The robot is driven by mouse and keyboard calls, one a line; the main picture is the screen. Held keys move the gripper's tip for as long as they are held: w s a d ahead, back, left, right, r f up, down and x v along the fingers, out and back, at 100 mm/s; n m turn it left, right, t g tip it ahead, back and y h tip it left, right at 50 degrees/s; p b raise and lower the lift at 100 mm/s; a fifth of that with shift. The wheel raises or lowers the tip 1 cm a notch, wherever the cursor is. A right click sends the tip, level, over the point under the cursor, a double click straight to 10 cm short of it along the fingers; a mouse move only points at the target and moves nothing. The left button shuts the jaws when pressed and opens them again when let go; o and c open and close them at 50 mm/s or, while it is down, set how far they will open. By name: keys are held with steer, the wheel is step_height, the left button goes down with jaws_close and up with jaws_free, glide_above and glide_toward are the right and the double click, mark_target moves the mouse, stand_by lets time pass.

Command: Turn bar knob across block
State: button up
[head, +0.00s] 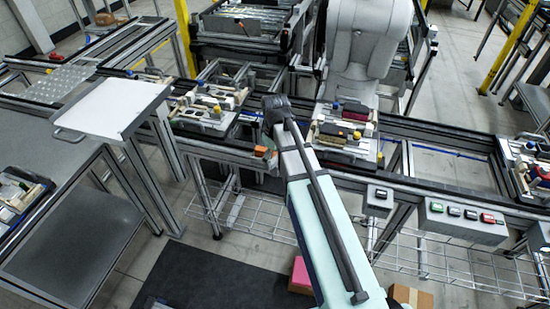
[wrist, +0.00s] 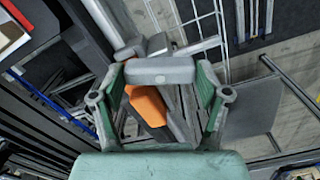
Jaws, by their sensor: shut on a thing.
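In the wrist view my gripper (wrist: 160,88) has its two green fingers spread wide, one at each end of a pale grey bar with rounded ends. I take this bar to be the bar knob (wrist: 160,70); it spans from finger to finger. An orange block-like piece (wrist: 148,105) shows just behind the bar, partly covered by it. Grey parts show beyond the bar; which of them is the block I cannot tell. In the head view an orange piece (head: 260,151) shows at the bench's front edge, left of my arm.
Pallets with small parts stand on the rail bench, left (head: 205,112) and right (head: 342,133) of my arm. A white tray-topped stand (head: 112,107) is at the left. A button box (head: 462,219) is on the right front rail. Wire shelving (head: 250,215) runs below.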

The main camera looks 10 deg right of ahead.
mark_target(275, 159)
steer(key=n, duration=0.4)
steer(key=shift+s, duration=0.1)
stand_by(0.6)
steer(key=o, duration=1.2)
steer(key=shift+c, duration=0.2)
step_height(275, 159, up, 12)
